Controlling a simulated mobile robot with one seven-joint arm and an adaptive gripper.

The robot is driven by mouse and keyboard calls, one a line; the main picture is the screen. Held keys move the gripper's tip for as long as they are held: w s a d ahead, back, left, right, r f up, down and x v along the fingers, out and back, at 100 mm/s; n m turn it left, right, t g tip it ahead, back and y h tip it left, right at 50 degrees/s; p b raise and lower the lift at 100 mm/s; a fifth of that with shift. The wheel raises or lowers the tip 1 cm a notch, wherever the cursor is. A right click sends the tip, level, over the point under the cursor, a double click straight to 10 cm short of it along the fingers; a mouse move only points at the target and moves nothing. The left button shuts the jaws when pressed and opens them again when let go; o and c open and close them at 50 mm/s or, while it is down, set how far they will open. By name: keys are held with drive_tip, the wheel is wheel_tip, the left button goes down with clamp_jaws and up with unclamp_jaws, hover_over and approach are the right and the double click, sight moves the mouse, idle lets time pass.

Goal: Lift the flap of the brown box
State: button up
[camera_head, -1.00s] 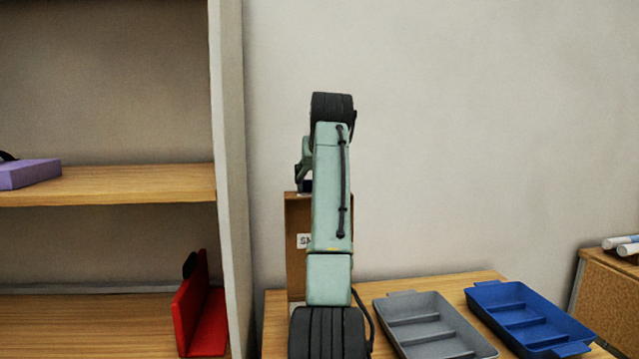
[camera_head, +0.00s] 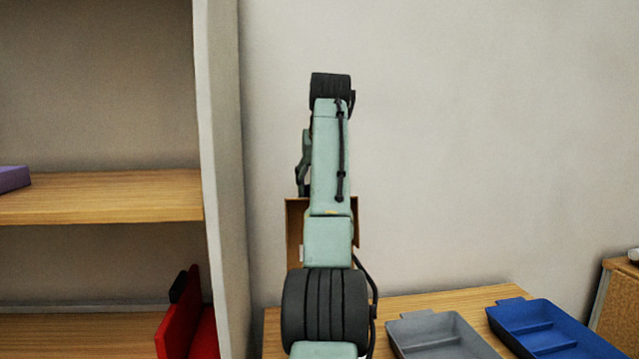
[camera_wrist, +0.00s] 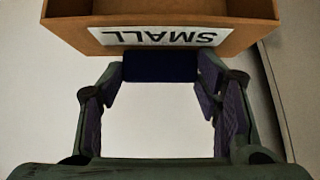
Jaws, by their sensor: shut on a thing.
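The brown box (camera_head: 294,225) stands on the wooden table behind my arm, which hides most of its front in the head view. In the wrist view, the brown box (camera_wrist: 262,30) shows a panel with a white label (camera_wrist: 160,37) reading SMALL upside down. A dark blue bar (camera_wrist: 160,66) sits against the panel's edge. In the head view my gripper (camera_head: 304,165) is above the box's top edge, partly behind my arm. How far the flap is raised cannot be told.
A grey tray (camera_head: 395,325) and a blue tray (camera_head: 505,312) lie on the table (camera_head: 400,300) right of the box. A shelf unit (camera_head: 218,180) stands close on the left, holding a red object (camera_head: 180,325) and a purple one (camera_head: 12,178). The wall is behind.

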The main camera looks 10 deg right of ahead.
drive_tip(key=shift+a, duration=0.1)
drive_tip(key=o, duration=1.7)
drive_tip(key=v, duration=1.2)
drive_tip(key=shift+s, duration=0.1)
